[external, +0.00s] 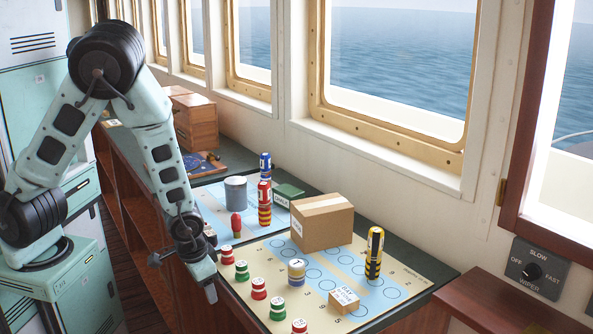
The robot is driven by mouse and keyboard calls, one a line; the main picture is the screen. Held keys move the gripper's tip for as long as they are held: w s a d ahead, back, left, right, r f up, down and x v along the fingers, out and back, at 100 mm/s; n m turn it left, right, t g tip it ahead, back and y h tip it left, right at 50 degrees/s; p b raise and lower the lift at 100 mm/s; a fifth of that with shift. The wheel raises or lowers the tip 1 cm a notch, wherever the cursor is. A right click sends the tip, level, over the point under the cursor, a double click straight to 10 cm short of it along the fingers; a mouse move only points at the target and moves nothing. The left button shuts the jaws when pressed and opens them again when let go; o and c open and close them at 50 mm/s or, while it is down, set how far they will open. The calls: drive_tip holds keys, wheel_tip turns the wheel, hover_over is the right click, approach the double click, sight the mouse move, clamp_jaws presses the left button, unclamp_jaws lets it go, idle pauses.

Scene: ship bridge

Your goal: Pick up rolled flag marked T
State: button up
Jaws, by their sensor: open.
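Several rolled flags stand upright on the counter. One is red over yellow-and-red bands (264,205), one is blue with lighter bands (265,166) behind it, and one is yellow and black (374,254) at the right. A short white, blue and yellow roll or drum (296,273) stands on the chart in front of the box. The letters are too small to read, so I cannot tell which flag is marked T. My gripper (211,292) is open, empty and points down at the counter's left edge, left of the flags. Its far finger is largely hidden.
A cardboard box (322,222) stands mid-chart (400,297). A small carton (344,301), several red and green pieces (277,308), a grey can (236,190) and a green box (290,190) stand around. Windows line the back wall.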

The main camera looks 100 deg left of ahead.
wheel_tip(320, 180, up, 3)
drive_tip(key=y+p, duration=0.2)
drive_tip(key=p, duration=0.4)
drive_tip(key=m+t+y+p, duration=0.15)
drive_tip(key=t+y, duration=0.25)
drive_tip(key=t, duration=0.6)
approach(293, 264)
drive_tip(key=v, duration=0.6)
drive_tip(key=shift+n, duration=0.25)
drive_tip(key=b+x, duration=0.4)
drive_tip(key=b, duration=0.3)
drive_tip(key=shift+w+a+f+b, duration=0.15)
drive_tip(key=shift+w+f+b, duration=0.05)
drive_tip(key=shift+f+b, duration=0.15)
drive_tip(key=x, duration=0.2)
drive_tip(key=p+x, duration=0.1)
drive_tip(key=x, duration=0.1)
drive_tip(key=p+x, duration=0.1)
drive_tip(key=x, duration=0.1)
drive_tip(key=shift+w+a+r, duration=0.25)
drive_tip(key=shift+r, duration=0.05)
drive_tip(key=shift+p+x, duration=1.35)
drive_tip(key=shift+x, duration=1.65)
drive_tip(key=shift+f, duration=0.15)
drive_tip(key=c, duration=1.1)
